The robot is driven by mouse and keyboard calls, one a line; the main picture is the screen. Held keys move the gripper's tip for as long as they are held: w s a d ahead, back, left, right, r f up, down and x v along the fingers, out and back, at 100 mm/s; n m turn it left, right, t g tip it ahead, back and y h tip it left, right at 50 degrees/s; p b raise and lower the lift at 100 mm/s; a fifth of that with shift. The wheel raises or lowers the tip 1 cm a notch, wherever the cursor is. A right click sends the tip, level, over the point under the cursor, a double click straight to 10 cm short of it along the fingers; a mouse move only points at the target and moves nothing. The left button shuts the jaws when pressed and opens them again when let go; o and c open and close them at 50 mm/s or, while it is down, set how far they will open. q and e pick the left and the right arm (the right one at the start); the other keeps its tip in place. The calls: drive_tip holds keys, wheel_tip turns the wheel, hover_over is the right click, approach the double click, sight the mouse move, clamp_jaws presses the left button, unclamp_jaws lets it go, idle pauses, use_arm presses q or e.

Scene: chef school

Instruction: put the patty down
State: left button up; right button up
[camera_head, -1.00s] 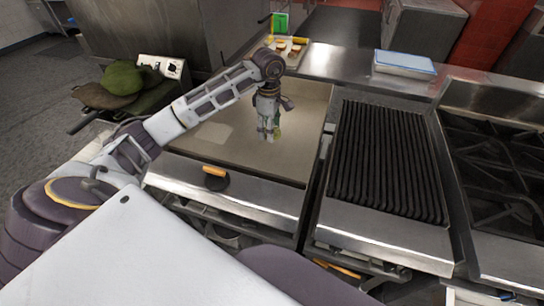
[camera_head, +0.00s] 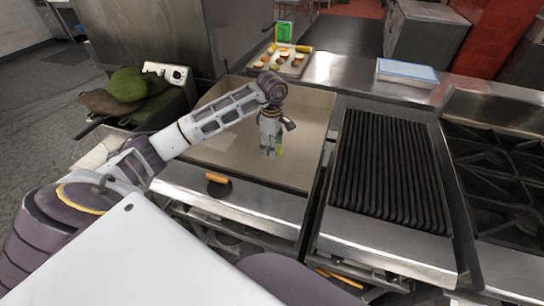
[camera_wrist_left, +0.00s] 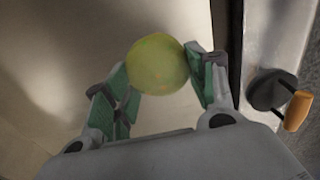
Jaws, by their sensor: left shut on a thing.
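A round yellow-green patty (camera_wrist_left: 158,65) sits between the green-padded fingers of my left gripper (camera_wrist_left: 160,72) in the left wrist view. My left gripper (camera_head: 270,152) is shut on it and points down over the flat griddle (camera_head: 220,142) in the head view. In the head view the patty is mostly hidden by the fingers; only a bit of green shows. I cannot tell whether it touches the griddle surface. The griddle around it is bare. My right gripper is not in view.
A ribbed grill (camera_head: 390,170) and a burner stove (camera_head: 500,165) stand to the right. A tray of food pieces (camera_head: 285,60) lies behind the griddle, near a green container (camera_head: 284,31). A blue-white box (camera_head: 406,72) sits on the back counter. An orange-handled knob (camera_head: 218,184) is at the front.

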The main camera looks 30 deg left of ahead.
sight(272, 162)
use_arm(q)
drive_tip(key=shift+f, duration=1.05)
drive_tip(key=shift+f+p, duration=0.3)
drive_tip(key=shift+f, duration=1.6)
drive_tip(key=shift+f, duration=0.1)
drive_tip(key=o, duration=1)
drive_tip(key=shift+o, duration=0.2)
drive_tip(key=shift+r+b, duration=0.45)
drive_tip(key=shift+r, duration=5.65)
